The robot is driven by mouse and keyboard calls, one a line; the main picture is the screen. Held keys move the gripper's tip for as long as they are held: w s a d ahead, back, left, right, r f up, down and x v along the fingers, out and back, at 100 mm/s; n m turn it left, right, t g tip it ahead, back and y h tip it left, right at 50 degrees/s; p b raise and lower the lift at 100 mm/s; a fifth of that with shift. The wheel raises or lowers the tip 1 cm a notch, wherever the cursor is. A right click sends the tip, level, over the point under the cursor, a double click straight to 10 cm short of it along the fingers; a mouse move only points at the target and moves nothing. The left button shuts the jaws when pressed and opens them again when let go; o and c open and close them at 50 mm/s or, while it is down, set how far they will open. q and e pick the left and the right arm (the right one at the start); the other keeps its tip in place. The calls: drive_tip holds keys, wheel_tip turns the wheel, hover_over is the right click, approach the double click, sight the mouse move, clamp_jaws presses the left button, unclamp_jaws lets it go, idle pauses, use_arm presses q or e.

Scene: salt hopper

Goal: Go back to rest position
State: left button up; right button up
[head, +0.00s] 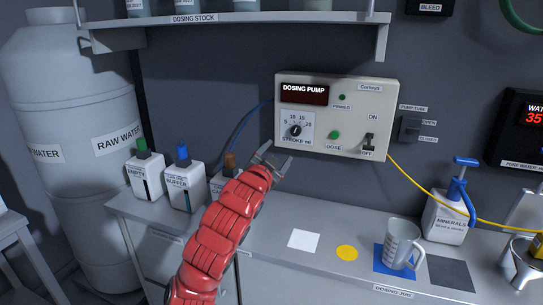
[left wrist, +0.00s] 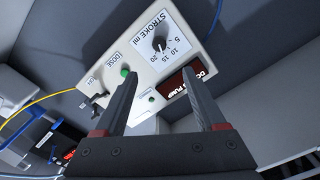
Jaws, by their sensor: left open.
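My left arm comes up from the bottom of the head view, red and segmented. Its gripper (head: 272,160) is open and empty, in front of the lower left of the white dosing pump box (head: 345,97). In the left wrist view the two dark fingers of the gripper (left wrist: 160,78) stand apart with nothing between them. The pump box (left wrist: 145,45), with its stroke dial (left wrist: 160,43) and green dose button (left wrist: 126,72), lies beyond them. I cannot tell whether a fingertip touches the box. My right gripper is not in view.
Bottles (head: 185,179) stand on the left bench; my arm partly hides one with a brown cap. A grey jug (head: 402,243) stands on a blue square (head: 381,258) on the counter. A minerals bottle (head: 445,222) is behind it. A shelf (head: 235,32) hangs above.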

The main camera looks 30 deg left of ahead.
use_arm(q)
drive_tip(key=shift+s+d, duration=0.1)
drive_tip(key=shift+s, duration=0.05)
drive_tip(key=shift+f, duration=0.1)
idle(0.3)
